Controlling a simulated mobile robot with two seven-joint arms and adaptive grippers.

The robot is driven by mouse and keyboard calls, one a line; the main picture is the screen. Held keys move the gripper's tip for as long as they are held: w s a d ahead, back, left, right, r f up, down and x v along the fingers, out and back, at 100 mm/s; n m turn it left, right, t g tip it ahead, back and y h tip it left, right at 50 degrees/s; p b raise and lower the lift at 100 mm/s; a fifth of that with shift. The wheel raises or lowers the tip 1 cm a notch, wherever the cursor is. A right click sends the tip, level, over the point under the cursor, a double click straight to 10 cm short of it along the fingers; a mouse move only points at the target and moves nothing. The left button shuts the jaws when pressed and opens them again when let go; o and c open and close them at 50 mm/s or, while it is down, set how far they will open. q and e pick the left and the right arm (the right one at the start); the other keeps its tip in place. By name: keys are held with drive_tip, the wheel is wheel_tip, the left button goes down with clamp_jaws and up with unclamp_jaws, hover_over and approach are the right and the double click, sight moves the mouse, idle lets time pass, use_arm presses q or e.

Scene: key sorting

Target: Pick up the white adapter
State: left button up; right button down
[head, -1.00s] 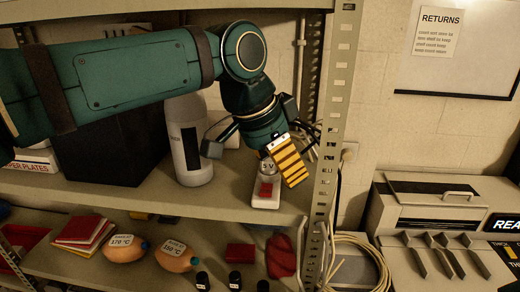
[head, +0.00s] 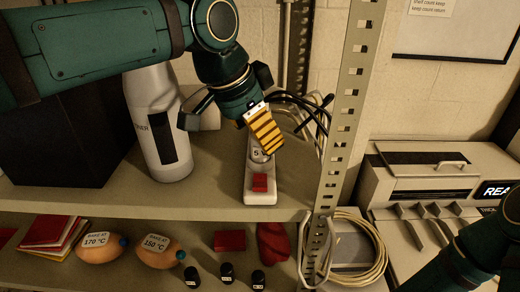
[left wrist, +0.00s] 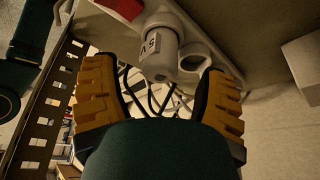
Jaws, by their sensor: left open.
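The white adapter (head: 257,154), labelled 5 V, stands on a white power strip (head: 262,198) with a red switch, on the upper shelf. In the left wrist view the adapter (left wrist: 160,52) sits between and slightly beyond the two spread fingers of my left gripper (left wrist: 160,72). Nothing is gripped. Whether a finger touches it I cannot tell. My right arm shows at the lower right; its gripper is out of view.
A perforated shelf post (head: 345,130) and dark cables (head: 310,110) are close on the right. The lower shelf holds orange rounded items (head: 158,251), red pieces and small black containers.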

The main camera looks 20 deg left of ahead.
use_arm(q)
drive_tip(key=x, duration=0.4)
drive_tip(key=shift+b, duration=0.4)
drive_tip(key=shift+c, duration=0.3)
clamp_jaws()
